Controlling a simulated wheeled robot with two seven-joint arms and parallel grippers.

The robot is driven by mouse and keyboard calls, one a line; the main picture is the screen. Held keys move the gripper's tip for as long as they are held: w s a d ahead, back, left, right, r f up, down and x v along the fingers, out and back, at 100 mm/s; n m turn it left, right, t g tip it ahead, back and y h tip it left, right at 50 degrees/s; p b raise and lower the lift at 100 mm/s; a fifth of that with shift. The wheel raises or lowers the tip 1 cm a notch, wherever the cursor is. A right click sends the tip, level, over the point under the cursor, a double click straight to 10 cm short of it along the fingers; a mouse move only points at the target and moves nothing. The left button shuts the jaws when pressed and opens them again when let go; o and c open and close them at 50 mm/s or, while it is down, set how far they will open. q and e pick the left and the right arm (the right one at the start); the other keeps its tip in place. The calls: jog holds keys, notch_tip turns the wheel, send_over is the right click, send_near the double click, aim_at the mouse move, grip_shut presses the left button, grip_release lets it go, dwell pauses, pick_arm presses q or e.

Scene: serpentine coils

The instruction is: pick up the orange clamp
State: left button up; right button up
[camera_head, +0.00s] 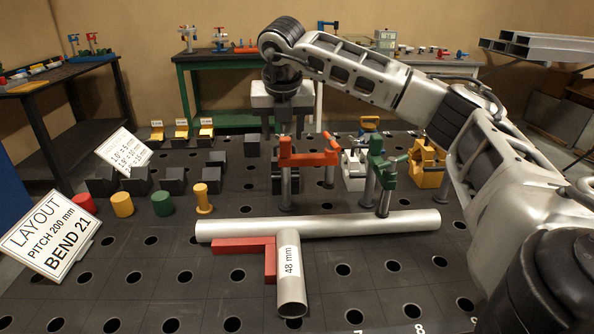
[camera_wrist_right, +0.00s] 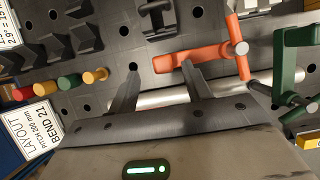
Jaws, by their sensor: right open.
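The orange clamp (camera_head: 312,160) stands on the black perforated table behind the long silver pipe, its arm raised on posts. It also shows in the wrist view (camera_wrist_right: 200,55), just beyond the fingertips. My right gripper (camera_head: 283,128) hangs from above, behind and near the clamp's left end in the head view. In the wrist view its fingers (camera_wrist_right: 160,72) are apart with nothing held between them; the clamp's left end appears near the gap. I cannot tell whether they touch. My left gripper is not in view.
A green clamp (camera_head: 385,165) stands right of the orange one, near a yellow clamp (camera_head: 427,163). The silver pipe (camera_head: 340,224) lies in front, with a short pipe (camera_head: 290,285) and red bars. Several black blocks and coloured pegs stand at left. The front table area is mostly clear.

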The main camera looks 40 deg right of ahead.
aim_at(285, 138)
jog(key=x, duration=0.4)
jog(key=shift+d, duration=0.2)
grip_shut()
jog(key=shift+r, duration=0.2)
dwell(1.0)
